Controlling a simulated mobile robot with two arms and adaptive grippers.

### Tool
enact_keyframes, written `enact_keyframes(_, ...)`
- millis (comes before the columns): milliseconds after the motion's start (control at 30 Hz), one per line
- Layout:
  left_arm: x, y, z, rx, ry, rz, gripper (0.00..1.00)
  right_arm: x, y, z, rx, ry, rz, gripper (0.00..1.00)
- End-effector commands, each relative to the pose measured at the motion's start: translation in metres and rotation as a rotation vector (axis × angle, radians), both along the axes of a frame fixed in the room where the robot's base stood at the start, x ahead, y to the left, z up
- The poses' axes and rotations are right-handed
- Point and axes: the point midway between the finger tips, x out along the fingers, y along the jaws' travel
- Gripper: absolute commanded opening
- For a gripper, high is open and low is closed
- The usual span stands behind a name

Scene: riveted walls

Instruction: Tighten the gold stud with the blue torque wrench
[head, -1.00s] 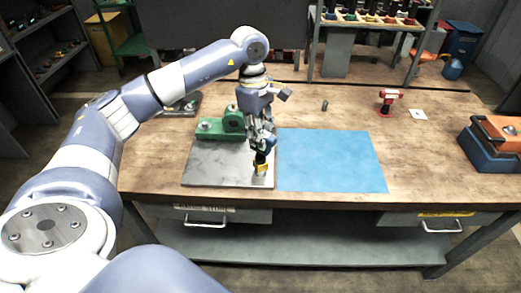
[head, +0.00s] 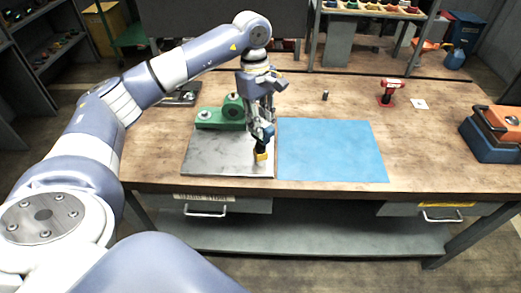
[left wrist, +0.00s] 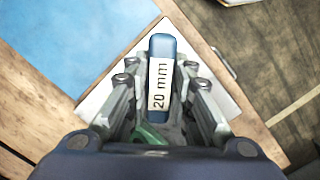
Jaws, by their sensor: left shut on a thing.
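My left gripper (head: 262,128) is shut on the blue torque wrench, pointing down over the front right corner of the metal plate (head: 205,160). In the left wrist view the wrench (left wrist: 161,50) shows as a blue body with a white "20 mm" label between the fingers (left wrist: 160,95). In the head view its dark lower part is at the plate, with a yellow piece (head: 261,157) at the bottom. I cannot tell whether that piece is the gold stud or part of the wrench, so contact is unclear. My right gripper is not in view.
A green fixture (head: 222,115) stands on the plate's back part. A blue mat (head: 330,150) lies right of the plate. A red tool (head: 389,93), a small dark cylinder (head: 325,96) and an orange-and-blue box (head: 495,135) are farther right. The table's front edge is close.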

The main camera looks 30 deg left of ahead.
Motion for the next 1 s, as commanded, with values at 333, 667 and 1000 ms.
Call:
enact_keyframes(333, -0.0001, 0.0, -0.0003, 0.001, 0.001, -0.151, 0.0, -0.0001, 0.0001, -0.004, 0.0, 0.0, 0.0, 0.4)
enact_keyframes(667, 0.0, 0.0001, -0.001, 0.002, 0.001, -0.269, 0.0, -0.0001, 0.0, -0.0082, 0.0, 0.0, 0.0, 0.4)
enact_keyframes(1000, -0.0005, 0.0002, -0.0004, 0.001, 0.002, -0.361, 0.0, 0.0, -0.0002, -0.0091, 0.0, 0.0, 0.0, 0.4)
